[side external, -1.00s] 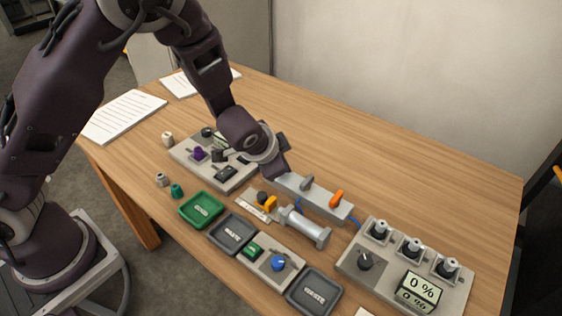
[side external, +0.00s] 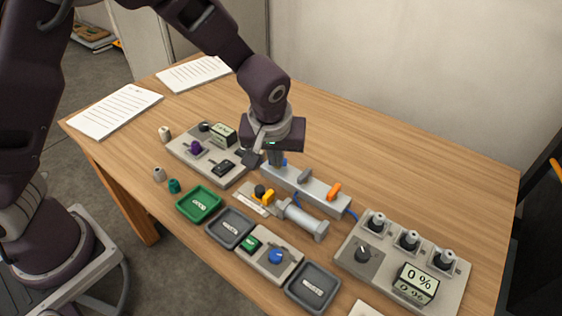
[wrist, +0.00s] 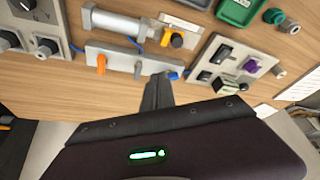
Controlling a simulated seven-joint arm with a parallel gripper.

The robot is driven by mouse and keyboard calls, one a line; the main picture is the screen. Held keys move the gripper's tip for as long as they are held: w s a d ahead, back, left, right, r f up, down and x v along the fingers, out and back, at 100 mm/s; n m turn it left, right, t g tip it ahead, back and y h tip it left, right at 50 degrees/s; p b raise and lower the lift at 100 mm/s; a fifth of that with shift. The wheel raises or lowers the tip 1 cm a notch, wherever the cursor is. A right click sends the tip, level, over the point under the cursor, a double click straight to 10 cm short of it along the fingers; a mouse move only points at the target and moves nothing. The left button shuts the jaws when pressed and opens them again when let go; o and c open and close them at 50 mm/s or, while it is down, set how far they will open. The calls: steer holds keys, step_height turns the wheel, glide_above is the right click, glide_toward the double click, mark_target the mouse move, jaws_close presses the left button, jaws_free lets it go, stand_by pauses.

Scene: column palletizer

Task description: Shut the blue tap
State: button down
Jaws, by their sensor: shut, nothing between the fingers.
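The blue tap (side external: 285,162) is at the far left end of a grey valve bar (side external: 322,194), partly hidden by my gripper (side external: 276,163) in the side view. In the wrist view the blue tap (wrist: 173,75) shows just beside the tips of my gripper (wrist: 160,76). My gripper points down and is shut and empty. I cannot tell whether the fingers touch the tap. The same bar carries a grey tap (side external: 305,176) in the middle and an orange tap (side external: 334,191) toward the right end.
A grey cylinder (side external: 303,220) lies in front of the bar. A switch panel (side external: 208,158) with a purple knob stands to the left. A dial panel (side external: 378,258) stands to the right. Green (side external: 198,203) and grey trays line the front. The table behind the bar is clear.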

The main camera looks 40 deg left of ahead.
steer(key=shift+f, duration=0.1)
steer(key=x, duration=0.9)
steer(key=shift+a+f, duration=0.1)
steer(key=shift+f, duration=0.2)
steer(key=shift+w+a+f, duration=0.1)
steer(key=shift+w+a, duration=0.25)
steer(key=shift+w, duration=0.3)
steer(key=shift+w+a, duration=0.3)
steer(key=shift+w, duration=0.3)
steer(key=shift+w+a+f, duration=0.1)
steer(key=shift+w+a, duration=0.25)
steer(key=shift+w, duration=0.3)
